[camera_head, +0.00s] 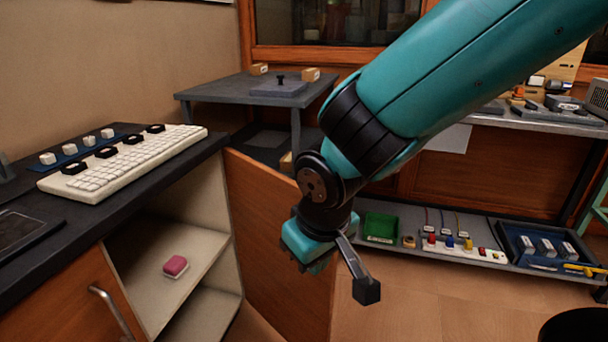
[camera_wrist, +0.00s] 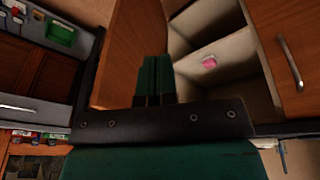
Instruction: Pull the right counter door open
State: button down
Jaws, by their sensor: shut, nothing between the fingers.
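The right counter door (camera_head: 272,235) is a wooden panel that stands swung wide open from the dark-topped counter (camera_head: 45,255). It also shows in the wrist view (camera_wrist: 125,45). Its handle is not visible in either view. The opening shows pale shelves (camera_head: 165,250) with a pink-and-white block (camera_head: 175,266) on one. My gripper (camera_head: 312,262) is in front of the door panel in the head view. In the wrist view my gripper's two green fingers (camera_wrist: 155,75) are together and empty, overlapping the door's edge in the picture. I cannot tell whether they touch the door.
The left counter door (camera_head: 65,300) is closed, with a metal handle (camera_head: 108,308). A white keyboard (camera_head: 125,160) lies on the counter. A grey side table (camera_head: 215,88) stands behind. A low shelf (camera_head: 395,238) holds a green bin (camera_head: 381,227) and small parts.

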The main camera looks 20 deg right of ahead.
jog(key=w+a+r+t+h+p, duration=0.2)
jog(key=w+r+t+h+p, duration=0.15)
jog(key=w+r+p, duration=0.2)
jog(key=w+d+f, duration=0.6)
jog(key=w+f, duration=0.2)
jog(key=shift+w+f+b, duration=0.2)
jog(key=shift+w+b, duration=0.05)
jog(key=shift+b, duration=0.1)
jog(key=shift+d+t+y, duration=0.1)
jog(key=shift+t+y, duration=0.15)
